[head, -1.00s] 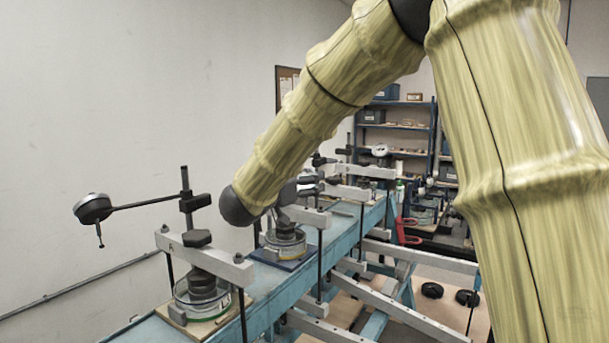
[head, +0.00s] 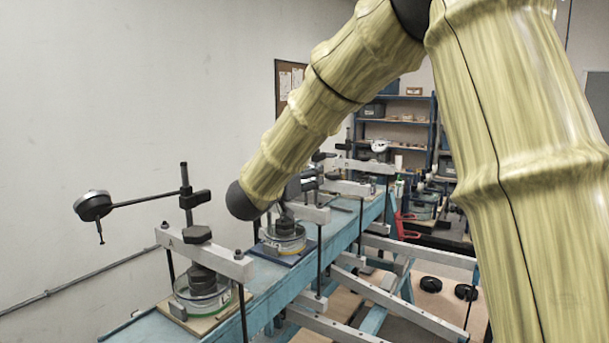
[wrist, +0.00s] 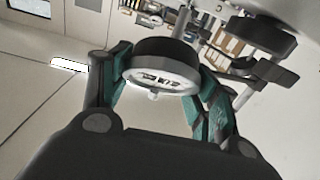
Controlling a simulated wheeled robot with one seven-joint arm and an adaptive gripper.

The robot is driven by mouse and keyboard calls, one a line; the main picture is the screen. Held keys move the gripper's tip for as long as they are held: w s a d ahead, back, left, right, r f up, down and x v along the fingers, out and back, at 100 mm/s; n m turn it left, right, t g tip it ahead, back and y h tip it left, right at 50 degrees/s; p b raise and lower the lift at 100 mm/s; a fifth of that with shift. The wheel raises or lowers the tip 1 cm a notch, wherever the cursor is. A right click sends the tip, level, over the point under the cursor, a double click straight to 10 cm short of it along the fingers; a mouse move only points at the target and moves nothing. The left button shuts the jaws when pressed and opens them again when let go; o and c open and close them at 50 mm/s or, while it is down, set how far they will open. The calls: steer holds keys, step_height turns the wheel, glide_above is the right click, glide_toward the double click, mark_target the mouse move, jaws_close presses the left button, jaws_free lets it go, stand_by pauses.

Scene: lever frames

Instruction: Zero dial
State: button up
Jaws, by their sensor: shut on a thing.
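My gripper (wrist: 162,70) shows in the wrist view with its two teal-lined fingers shut on a dial gauge (wrist: 160,75). The dial has a black rim and a pale face with dark marks, and a small knob at its lower edge. The face is seen at a slant, so I cannot read a pointer. In the head view, my arm hides most of the gripper and the held dial. They are near the middle station, above its weighted ring cell (head: 284,238).
The nearest station has a crossbar (head: 205,255) and another dial gauge (head: 93,205) on a rod reaching left. Stations stand along a blue beam (head: 262,295). Farther back are another dial (head: 379,146) and shelves (head: 395,130). The wall is at the left.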

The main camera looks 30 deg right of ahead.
steer(key=n+t+p, duration=0.1)
steer(key=n+y+p, duration=0.1)
steer(key=n, duration=0.1)
steer(key=shift+r+n+t+y+p, duration=0.3)
steer(key=shift+r+t+p, duration=0.05)
steer(key=shift+t, duration=0.05)
steer(key=shift+f+n+t+y+p, duration=0.1)
steer(key=shift+n+t+y+p, duration=0.55)
steer(key=shift+n, duration=0.45)
steer(key=shift+f+n+y, duration=0.2)
steer(key=shift+n+y, duration=0.35)
steer(key=shift+n, duration=0.15)
steer(key=shift+t, duration=0.25)
steer(key=o, duration=1.1)
steer(key=shift+a, duration=0.1)
steer(key=shift+c, duration=0.2)
steer(key=v, duration=1.1)
steer(key=shift+s+a, duration=0.3)
